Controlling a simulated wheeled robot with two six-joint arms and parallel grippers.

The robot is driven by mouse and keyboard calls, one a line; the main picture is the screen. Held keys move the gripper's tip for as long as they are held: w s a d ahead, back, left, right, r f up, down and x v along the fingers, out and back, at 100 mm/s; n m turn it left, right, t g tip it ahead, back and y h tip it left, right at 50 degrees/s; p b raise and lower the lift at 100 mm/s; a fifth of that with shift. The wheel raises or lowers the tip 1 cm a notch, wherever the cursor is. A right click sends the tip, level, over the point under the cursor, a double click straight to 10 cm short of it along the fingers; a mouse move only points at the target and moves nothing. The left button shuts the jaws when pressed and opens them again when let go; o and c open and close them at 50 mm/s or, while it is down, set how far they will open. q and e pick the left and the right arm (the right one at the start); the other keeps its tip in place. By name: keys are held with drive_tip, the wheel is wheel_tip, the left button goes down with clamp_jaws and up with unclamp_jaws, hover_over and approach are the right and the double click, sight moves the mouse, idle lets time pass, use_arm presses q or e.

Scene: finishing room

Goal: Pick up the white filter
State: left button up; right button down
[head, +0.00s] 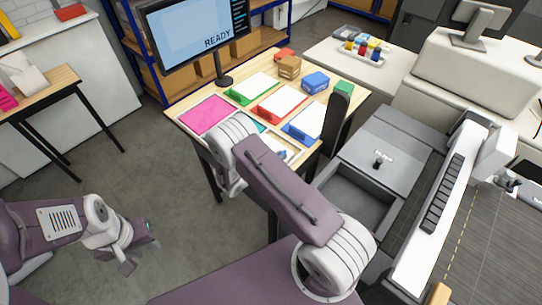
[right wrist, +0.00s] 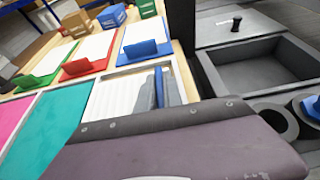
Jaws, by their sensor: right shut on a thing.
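A pale ribbed panel (right wrist: 112,98), which looks like the white filter, lies in a white-framed tray (right wrist: 178,78) on the table in the right wrist view. Blue-grey pieces (right wrist: 160,88) stand beside it on the right. In the head view my right arm covers most of that tray, and I cannot make out the panel there. My right arm reaches over the table's front edge; its jaws are hidden behind the arm. My left gripper (head: 138,253) hangs over the floor at the lower left, fingers apart and empty, far from the tray.
The wooden table also holds a magenta mat (head: 206,115), green, red and blue holders with white sheets, small boxes and a monitor (head: 195,38). A grey machine with an open bin (head: 355,195) stands to the right. Open floor (head: 120,165) lies left of the table.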

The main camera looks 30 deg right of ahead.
drive_tip(key=shift+r, duration=0.1)
wheel_tip(320, 180, up, 4)
drive_tip(key=shift+f+b, duration=0.1)
drive_tip(key=shift+b, duration=1)
drive_tip(key=s+d+r+b, duration=0.3)
drive_tip(key=s+d+r, duration=0.2)
drive_tip(key=s, duration=0.5)
drive_tip(key=shift+d+r, duration=0.4)
drive_tip(key=shift+r, duration=0.6)
